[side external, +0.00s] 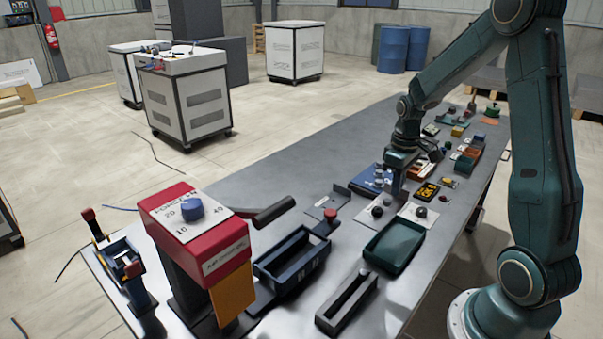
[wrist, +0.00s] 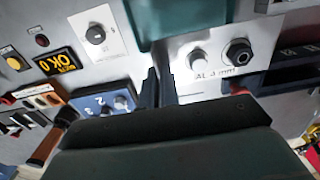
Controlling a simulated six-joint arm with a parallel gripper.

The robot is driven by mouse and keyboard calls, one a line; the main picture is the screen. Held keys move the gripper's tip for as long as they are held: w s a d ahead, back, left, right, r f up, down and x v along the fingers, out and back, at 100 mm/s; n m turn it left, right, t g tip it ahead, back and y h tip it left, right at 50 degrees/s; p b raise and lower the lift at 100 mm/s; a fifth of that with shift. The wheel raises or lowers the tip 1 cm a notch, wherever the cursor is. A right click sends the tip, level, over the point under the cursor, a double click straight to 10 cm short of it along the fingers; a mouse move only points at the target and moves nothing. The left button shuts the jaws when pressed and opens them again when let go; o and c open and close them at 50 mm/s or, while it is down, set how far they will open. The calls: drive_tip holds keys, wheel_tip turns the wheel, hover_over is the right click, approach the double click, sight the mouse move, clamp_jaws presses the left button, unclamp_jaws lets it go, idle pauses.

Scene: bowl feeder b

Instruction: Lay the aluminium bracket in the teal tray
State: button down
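The teal tray (side external: 410,228) stands on the table in the side external view and looks empty. Part of it shows at the top of the wrist view (wrist: 185,14). A pale metal plate marked "AL 3 mm" (wrist: 210,86), which looks like the aluminium bracket, lies beside the tray and carries two dark-and-silver round fittings. It shows less clearly in the side external view (side external: 366,218). My gripper (wrist: 158,72) points down at the plate's left edge. Its two dark fingers are close together with a narrow gap. Whether they touch or grip the plate is hidden.
A plate with one knob (wrist: 112,48) and an "OK" display (wrist: 55,62) lie close by. A blue numbered panel (wrist: 92,106) is beside my gripper. A dark blue bin (side external: 292,262), a long slotted dark holder (side external: 347,302) and a red-topped machine (side external: 205,222) stand nearer the camera.

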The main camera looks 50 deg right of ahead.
hover_over(407, 231)
wheel_tip(407, 231, down, 3)
drive_tip(key=shift+d+r, duration=0.1)
drive_tip(key=shift+r, duration=0.05)
idle(0.3)
drive_tip(key=shift+f, duration=2.45)
drive_tip(key=shift+f, duration=0.8)
drive_tip(key=c, duration=1.6)
unclamp_jaws()
drive_tip(key=shift+o, duration=0.2)
drive_tip(key=shift+r, duration=0.1)
wheel_tip(407, 231, up, 14)
drive_tip(key=shift+f, duration=0.2)
